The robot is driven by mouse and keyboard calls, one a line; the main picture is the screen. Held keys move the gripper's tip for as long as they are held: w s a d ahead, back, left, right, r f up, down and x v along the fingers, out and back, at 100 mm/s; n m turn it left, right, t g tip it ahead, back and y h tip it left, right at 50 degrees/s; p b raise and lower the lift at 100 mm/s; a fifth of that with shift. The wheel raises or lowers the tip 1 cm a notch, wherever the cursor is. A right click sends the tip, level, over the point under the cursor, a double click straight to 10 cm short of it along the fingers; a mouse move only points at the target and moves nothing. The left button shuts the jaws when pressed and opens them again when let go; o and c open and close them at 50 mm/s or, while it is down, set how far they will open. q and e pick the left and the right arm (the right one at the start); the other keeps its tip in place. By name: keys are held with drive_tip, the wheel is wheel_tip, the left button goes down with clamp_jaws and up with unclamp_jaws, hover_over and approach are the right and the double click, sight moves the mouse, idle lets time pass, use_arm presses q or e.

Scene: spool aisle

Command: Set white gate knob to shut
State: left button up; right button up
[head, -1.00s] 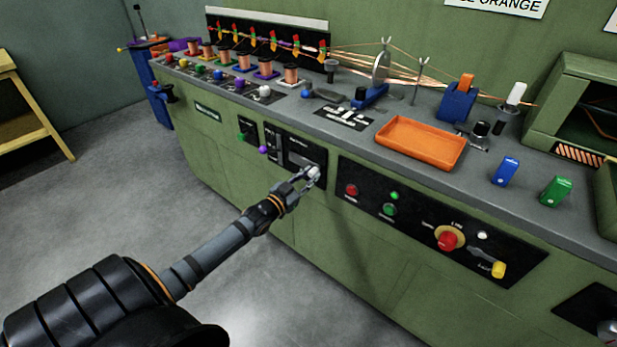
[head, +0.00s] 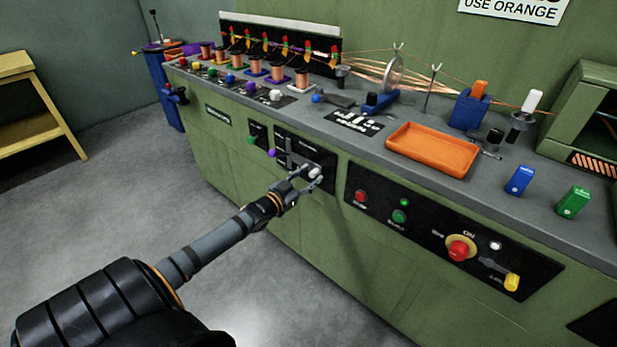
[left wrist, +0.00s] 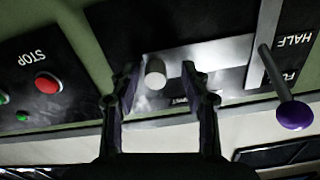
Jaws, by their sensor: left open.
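A white knob (head: 315,173) sits on a black panel with a grey plate on the green bench's front. In the left wrist view the white knob (left wrist: 155,73) shows between my left gripper's fingers. My left gripper (head: 305,184) is open, with a finger on each side of the knob and a gap visible to the right finger (left wrist: 163,88). I cannot tell whether either finger touches it. The label by the knob is partly hidden and unreadable. My right gripper is not in view.
A purple ball lever (head: 271,153), marked HALF in the wrist view, and a green knob (head: 250,140) are left of the white knob. A red button (head: 360,196) is to its right. An orange tray (head: 432,150) and another white knob (head: 276,95) are on the bench top.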

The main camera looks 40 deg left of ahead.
use_arm(q)
drive_tip(key=shift+s, duration=0.15)
drive_tip(key=s, duration=1.1)
drive_tip(key=shift+s+a, duration=0.35)
drive_tip(key=shift+a, duration=0.1)
